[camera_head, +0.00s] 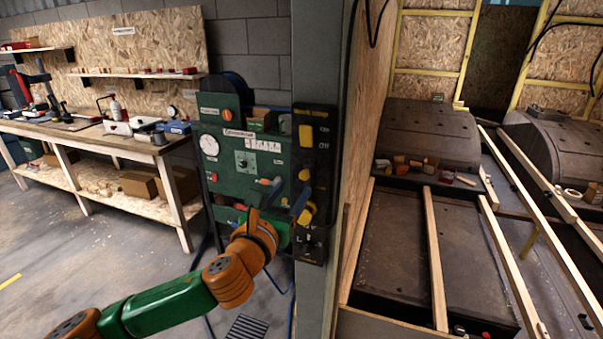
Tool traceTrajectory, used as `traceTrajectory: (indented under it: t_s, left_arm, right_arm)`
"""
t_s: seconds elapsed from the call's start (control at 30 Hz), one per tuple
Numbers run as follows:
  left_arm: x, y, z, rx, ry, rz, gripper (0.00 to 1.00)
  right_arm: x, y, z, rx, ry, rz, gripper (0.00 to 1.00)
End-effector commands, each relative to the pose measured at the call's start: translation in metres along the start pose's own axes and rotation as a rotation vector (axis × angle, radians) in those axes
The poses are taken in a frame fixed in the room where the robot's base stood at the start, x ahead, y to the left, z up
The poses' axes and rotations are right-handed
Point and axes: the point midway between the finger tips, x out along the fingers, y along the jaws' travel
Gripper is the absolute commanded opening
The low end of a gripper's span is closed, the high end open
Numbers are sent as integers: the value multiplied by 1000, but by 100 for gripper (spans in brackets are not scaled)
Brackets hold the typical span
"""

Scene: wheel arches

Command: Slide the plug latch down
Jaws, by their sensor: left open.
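A narrow black panel (320,162) is fixed to the grey post and carries yellow controls. The upper yellow switch (306,135) sits beside small white lettering. A lower yellow part (306,213), perhaps the plug latch, is low on this panel; I cannot tell for sure. My left gripper (286,196) is in front of the panel's lower half, at the end of my orange and green arm. Its dark fingers are spread apart and point up at the panel, close to the yellow part. I cannot tell whether they touch it. The fingers hide part of the panel. My right gripper is not in view.
A green control box (222,165) with a gauge stands just left of the panel. A wooden workbench (90,142) with tools is at the back left. The grey post (345,300) and wooden framing with dark wheel arches (425,130) are to the right. The left floor is clear.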

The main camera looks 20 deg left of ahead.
Motion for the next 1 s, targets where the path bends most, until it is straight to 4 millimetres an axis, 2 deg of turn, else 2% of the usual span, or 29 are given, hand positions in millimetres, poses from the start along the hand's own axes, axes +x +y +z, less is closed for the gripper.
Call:
traceTrajectory:
  t_s: [0.2, 0.33, 0.5, 0.7, 0.73, 0.93, 1.0]
  left_arm:
    - [38, 0, 1, -6, 3, 2, 59]
    - [55, 0, 0, -6, 2, 2, 59]
    - [65, 0, -2, -7, 3, -1, 59]
    - [65, 0, -2, -7, 3, -1, 59]
    - [65, 0, -2, -7, 3, -1, 56]
    - [65, 0, -2, -8, 3, -1, 2]
    - [65, 0, -2, -8, 3, -1, 0]
  right_arm:
    - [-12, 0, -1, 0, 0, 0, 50]
    - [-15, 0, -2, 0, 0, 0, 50]
    - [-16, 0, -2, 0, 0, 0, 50]
    - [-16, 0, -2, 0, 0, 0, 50]
    - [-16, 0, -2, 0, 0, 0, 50]
    - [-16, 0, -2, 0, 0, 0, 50]
    - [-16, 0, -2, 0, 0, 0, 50]
